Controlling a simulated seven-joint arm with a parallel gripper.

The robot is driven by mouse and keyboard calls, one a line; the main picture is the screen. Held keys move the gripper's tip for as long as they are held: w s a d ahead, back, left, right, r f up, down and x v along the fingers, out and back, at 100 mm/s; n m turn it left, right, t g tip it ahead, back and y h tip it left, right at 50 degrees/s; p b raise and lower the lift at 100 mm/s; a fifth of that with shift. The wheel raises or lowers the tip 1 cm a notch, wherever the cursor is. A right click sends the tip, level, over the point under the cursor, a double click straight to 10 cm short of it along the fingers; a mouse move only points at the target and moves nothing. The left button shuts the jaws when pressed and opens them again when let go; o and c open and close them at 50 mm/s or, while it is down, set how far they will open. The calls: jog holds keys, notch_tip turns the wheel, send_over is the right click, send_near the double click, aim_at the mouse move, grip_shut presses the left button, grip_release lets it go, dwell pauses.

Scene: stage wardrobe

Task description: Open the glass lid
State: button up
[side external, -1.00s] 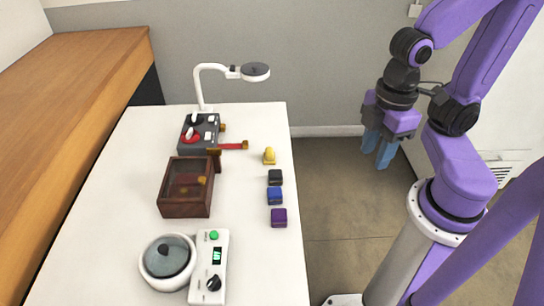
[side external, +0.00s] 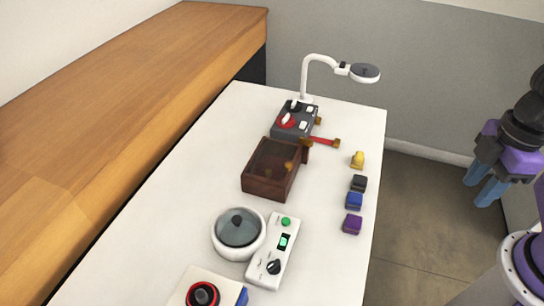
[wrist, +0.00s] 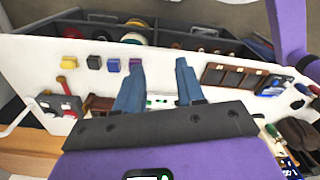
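A round white pot (side external: 219,249) stands on the white table, with a grey glass lid (side external: 251,231) lying closed on it and a dark knob (side external: 236,220) at its middle. A brown wooden box (side external: 262,187) with a dark see-through top stands behind it, with something yellowish showing inside. My gripper (side external: 480,189) hangs off the table's right side, well away from the pot and box. In the wrist view my gripper (wrist: 159,66) has its two blue fingers apart with nothing held. The pot is not clearly visible there, probably behind the gripper.
A white control box (side external: 265,265) with a green button stands right of the pot. Black, blue and purple blocks (side external: 354,201) and a yellow piece (side external: 358,160) line the right side. A lamp (side external: 320,58) and a grey switch box (side external: 293,121) stand at the back.

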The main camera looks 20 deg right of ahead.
jog(key=shift+o, duration=1.1)
jog(key=m, duration=1.3)
send_over(289, 164)
notch_tip(289, 164, down, 4)
notch_tip(289, 164, down, 17)
jog(key=shift+a+r, duration=0.1)
jog(key=shift+c, duration=0.3)
grip_shut()
